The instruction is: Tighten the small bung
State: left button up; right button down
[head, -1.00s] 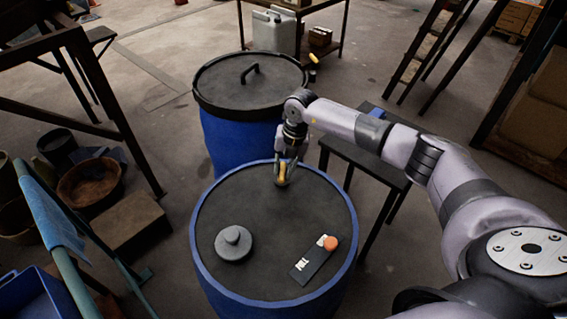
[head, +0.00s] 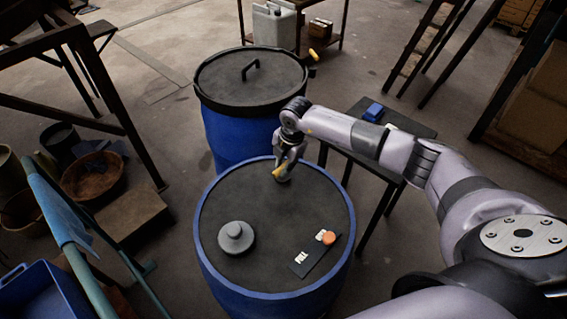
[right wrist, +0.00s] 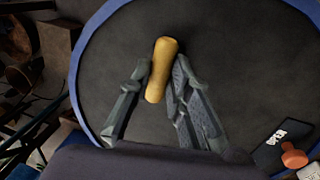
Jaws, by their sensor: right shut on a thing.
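My right gripper (head: 283,174) is low over the far part of the near blue drum's black top (head: 270,205). It is shut on a yellow bar-like handle (right wrist: 162,70), which lies between the fingers in the right wrist view. The handle is slightly waisted, and a bit of it shows in the head view (head: 279,171). What is under it is hidden, so I cannot tell whether it belongs to the small bung. A larger grey round bung (head: 236,238) with a raised knob sits at the left of the top. My left gripper is not in view.
A dark plate with white labels (head: 302,263) and an orange knob (head: 328,238) is at the right of the top; one label reads "OPEN". A second blue drum (head: 238,135) with a handled lid stands behind. A dark side table (head: 410,127) stands right, under my arm.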

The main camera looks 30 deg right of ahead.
jog(key=shift+r, duration=0.1)
dwell(0.4)
jog(key=c, duration=1.5)
grip_release()
jog(key=r, duration=0.4)
jog(key=s+r, duration=0.1)
jog(key=r, duration=0.2)
jog(key=s+r, duration=0.1)
jog(key=r, duration=0.3)
jog(key=shift+s+d+r, duration=0.1)
jog(key=shift+d+r, duration=0.25)
jog(key=shift+d, duration=0.05)
